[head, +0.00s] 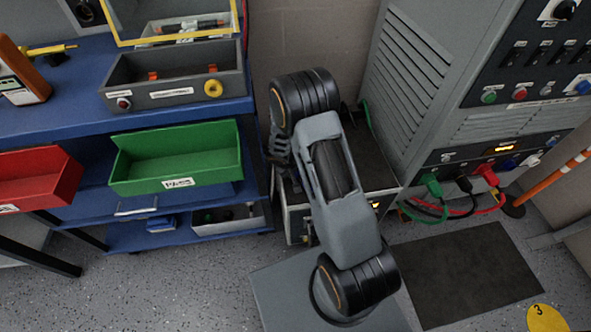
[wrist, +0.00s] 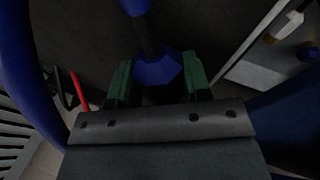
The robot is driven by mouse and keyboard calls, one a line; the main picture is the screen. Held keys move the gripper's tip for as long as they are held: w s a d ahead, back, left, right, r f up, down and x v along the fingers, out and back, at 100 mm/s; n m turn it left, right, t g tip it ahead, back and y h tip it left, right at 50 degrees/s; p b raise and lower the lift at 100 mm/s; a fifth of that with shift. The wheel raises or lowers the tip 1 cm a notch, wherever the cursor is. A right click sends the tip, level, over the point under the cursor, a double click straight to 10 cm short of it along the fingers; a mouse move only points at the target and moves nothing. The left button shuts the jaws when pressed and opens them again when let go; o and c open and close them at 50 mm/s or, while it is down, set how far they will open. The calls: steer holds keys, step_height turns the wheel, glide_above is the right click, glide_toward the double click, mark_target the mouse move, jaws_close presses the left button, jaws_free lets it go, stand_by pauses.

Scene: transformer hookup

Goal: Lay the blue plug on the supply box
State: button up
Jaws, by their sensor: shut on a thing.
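In the wrist view the blue plug (wrist: 157,71) sits between the green fingers of my gripper (wrist: 158,78), which is shut on it. A dark shaft and another blue part extend from the plug toward the top edge. In the head view my arm covers the gripper and the plug. The supply box (head: 296,222) stands on the floor below my arm, its dark top partly hidden. A dark surface, apparently that top, lies behind the plug in the wrist view. Whether the plug touches it I cannot tell.
A blue bench (head: 70,110) with a green bin (head: 180,160) and a red bin (head: 35,178) is at left. A grey cabinet (head: 440,110) with green, black and red leads stands close at right. A dark mat (head: 465,275) lies on the floor.

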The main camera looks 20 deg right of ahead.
steer(key=o, duration=1.1)
steer(key=shift+s+f, duration=0.25)
steer(key=shift+f, duration=0.2)
steer(key=shift+o, duration=0.2)
step_height(320, 180, up, 5)
steer(key=shift+f+p, duration=0.15)
steer(key=shift+p, duration=0.65)
steer(key=s+a+r+p, duration=0.1)
steer(key=s+r, duration=0.8)
steer(key=s, duration=0.4)
steer(key=shift+s+a+r, duration=0.15)
steer(key=shift+s, duration=0.1)
